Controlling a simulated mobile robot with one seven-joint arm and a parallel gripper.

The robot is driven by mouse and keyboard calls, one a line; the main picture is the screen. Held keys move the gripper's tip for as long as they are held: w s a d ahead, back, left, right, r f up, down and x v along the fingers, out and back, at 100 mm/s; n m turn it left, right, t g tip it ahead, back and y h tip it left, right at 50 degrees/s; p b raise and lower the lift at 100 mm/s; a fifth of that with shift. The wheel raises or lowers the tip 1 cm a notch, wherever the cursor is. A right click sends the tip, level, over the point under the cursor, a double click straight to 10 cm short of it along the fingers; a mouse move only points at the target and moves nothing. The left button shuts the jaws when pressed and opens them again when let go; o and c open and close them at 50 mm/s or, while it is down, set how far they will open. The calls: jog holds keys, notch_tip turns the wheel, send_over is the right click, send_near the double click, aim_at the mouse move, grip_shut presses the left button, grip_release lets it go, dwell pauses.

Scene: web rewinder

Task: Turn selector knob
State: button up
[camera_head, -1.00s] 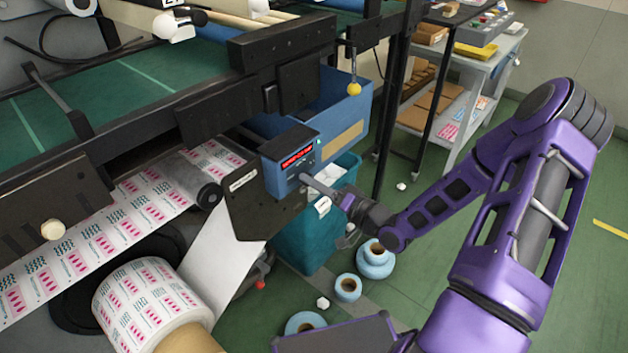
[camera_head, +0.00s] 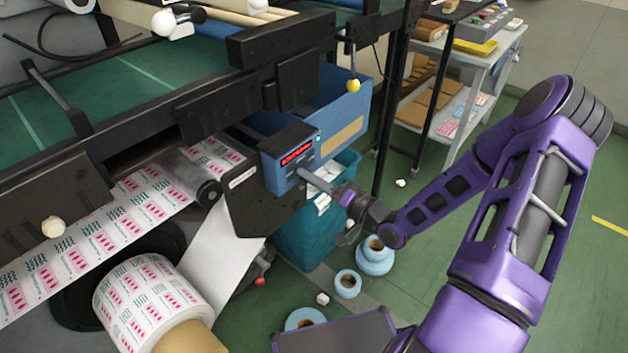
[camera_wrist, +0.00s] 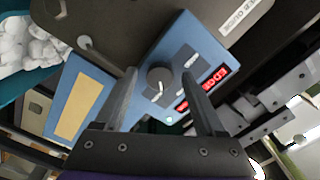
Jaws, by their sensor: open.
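The selector knob (camera_wrist: 159,80) is a round dark grey knob with a pale pointer line, on the face of a blue control box (camera_head: 284,176) with a red lit display (camera_head: 297,155). My gripper (camera_wrist: 162,84) is open in front of the box, its two fingers on either side of the knob in the wrist view. I cannot tell whether the fingers touch the knob. In the head view my gripper (camera_head: 304,175) reaches the box face from the right, and the knob is hidden there.
A black bracket (camera_head: 240,183) and label roll (camera_head: 145,300) lie left of the box. A teal bin (camera_head: 305,240) stands below, with blue tape rolls (camera_head: 375,258) on the floor. A yellow ball-ended lever (camera_head: 353,86) hangs above.

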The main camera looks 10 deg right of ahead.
jog(key=v, duration=1.7)
jog(key=shift+s, duration=0.15)
jog(key=shift+d, duration=0.1)
